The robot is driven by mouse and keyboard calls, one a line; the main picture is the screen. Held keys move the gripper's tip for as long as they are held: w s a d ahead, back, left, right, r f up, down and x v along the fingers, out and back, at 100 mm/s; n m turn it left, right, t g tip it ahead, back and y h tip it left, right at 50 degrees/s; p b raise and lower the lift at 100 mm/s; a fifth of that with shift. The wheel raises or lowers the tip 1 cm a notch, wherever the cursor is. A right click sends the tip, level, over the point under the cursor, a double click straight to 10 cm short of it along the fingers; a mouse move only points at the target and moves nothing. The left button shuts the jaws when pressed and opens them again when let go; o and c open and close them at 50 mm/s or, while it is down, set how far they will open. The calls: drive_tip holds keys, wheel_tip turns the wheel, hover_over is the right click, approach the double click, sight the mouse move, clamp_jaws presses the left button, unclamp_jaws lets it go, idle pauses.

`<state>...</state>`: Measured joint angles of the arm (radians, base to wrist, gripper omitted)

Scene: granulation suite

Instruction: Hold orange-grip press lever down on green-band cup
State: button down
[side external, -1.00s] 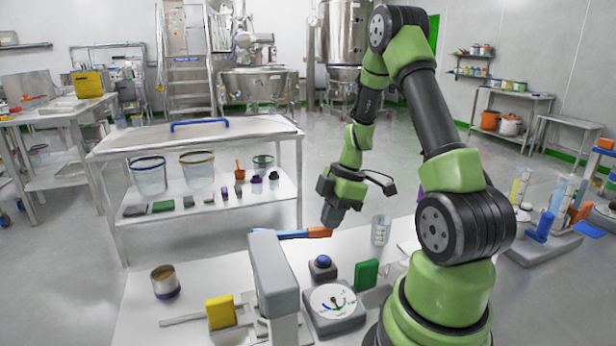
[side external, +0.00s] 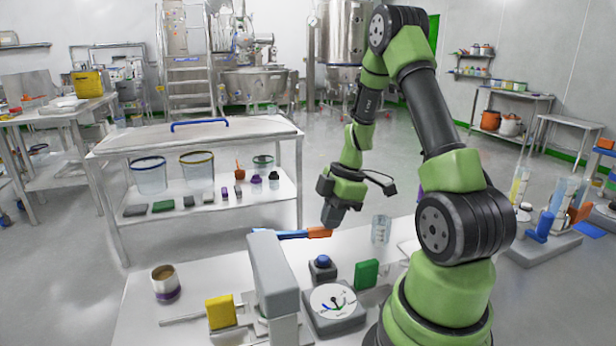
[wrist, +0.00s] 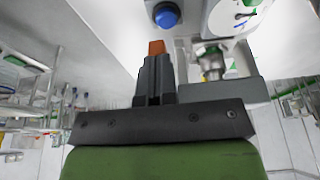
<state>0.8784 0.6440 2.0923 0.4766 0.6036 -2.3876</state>
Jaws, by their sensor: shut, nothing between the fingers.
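The grey press (side external: 275,275) stands on the white bench, with a blue lever arm (side external: 292,234) reaching right to an orange grip (side external: 319,232). The lever looks nearly level. My gripper (side external: 329,222) points down with its fingertips at the top of the orange grip, seemingly touching it. In the wrist view my gripper (wrist: 154,75) is shut and empty, and the orange grip (wrist: 156,47) shows just past the fingertips. A metal cup with a green band (wrist: 211,62) sits beside the press in the wrist view; the press largely hides it in the side view.
A dial gauge (side external: 337,302), a blue button (side external: 322,262) and a green block (side external: 366,274) are right of the press. A beaker (side external: 380,229) stands behind them. A purple-band cup (side external: 165,282) and a yellow block (side external: 220,312) are on the left. The front-left bench is mostly clear.

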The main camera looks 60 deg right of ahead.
drive_tip(key=s+d+r, duration=0.2)
drive_tip(key=r, duration=0.3)
drive_tip(key=s+d+r, duration=0.3)
drive_tip(key=r, duration=0.3)
drive_tip(key=shift+r, duration=0.2)
drive_tip(key=w+a+r+m+t+h, duration=0.1)
drive_tip(key=a+r+m, duration=0.3)
drive_tip(key=a, duration=0.5)
drive_tip(key=w+a+r+m+t+h, duration=0.15)
drive_tip(key=a+r+m, duration=0.25)
drive_tip(key=a, duration=0.6)
drive_tip(key=s+a+r+m+t+y, duration=0.1)
drive_tip(key=s+a+m+t+y, duration=0.1)
drive_tip(key=s+a+m, duration=0.2)
drive_tip(key=a+m, duration=0.1)
drive_tip(key=a, duration=0.1)
drive_tip(key=shift+s+a, duration=0.15)
drive_tip(key=shift+a, duration=0.15)
